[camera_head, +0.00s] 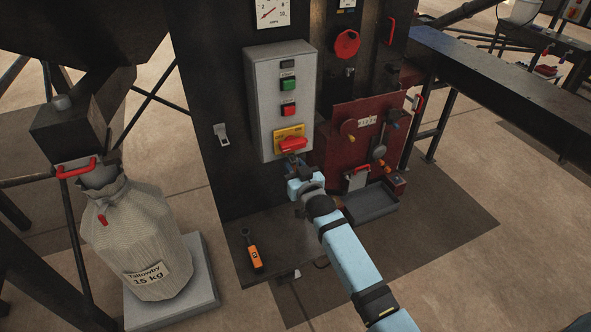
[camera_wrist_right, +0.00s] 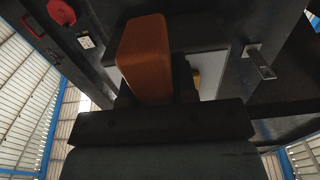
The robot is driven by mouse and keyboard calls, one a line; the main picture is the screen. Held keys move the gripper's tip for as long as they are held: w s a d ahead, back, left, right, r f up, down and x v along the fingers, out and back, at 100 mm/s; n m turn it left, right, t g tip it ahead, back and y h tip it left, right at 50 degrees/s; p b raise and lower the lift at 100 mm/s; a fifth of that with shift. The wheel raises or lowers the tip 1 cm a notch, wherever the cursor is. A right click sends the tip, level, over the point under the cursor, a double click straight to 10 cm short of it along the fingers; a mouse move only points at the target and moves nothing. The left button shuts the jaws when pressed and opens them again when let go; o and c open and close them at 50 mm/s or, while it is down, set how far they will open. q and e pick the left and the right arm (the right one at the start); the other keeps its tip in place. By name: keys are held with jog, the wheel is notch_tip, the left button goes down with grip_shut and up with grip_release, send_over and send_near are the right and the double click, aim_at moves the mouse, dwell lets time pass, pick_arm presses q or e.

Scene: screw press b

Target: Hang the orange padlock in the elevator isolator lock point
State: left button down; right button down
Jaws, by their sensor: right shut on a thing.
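The orange padlock (camera_head: 254,258), with a dark shackle and a label on its body, lies on the dark shelf below the grey control box. The isolator is a red-orange handle (camera_head: 292,145) on a yellow plate (camera_head: 289,132) low on that box. The handle lies roughly sideways. My right gripper (camera_head: 294,162) is at the handle and shut on it, well above and to the right of the padlock. In the right wrist view, an orange-red block, seemingly the handle (camera_wrist_right: 146,60), rises beyond the dark jaws. The lock point's hole cannot be made out. My left gripper is out of view.
The grey control box (camera_head: 264,100) carries a green and a red button. A filled sack (camera_head: 135,235) stands at the left. The dark shelf (camera_head: 292,232) has bare room right of the padlock.

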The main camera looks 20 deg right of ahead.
jog(key=shift+w, duration=0.35)
jog(key=shift+f, duration=0.1)
jog(key=shift+f+b, duration=0.35)
jog(key=shift+f, duration=0.2)
dwell(0.5)
jog(key=c, duration=0.8)
grip_release()
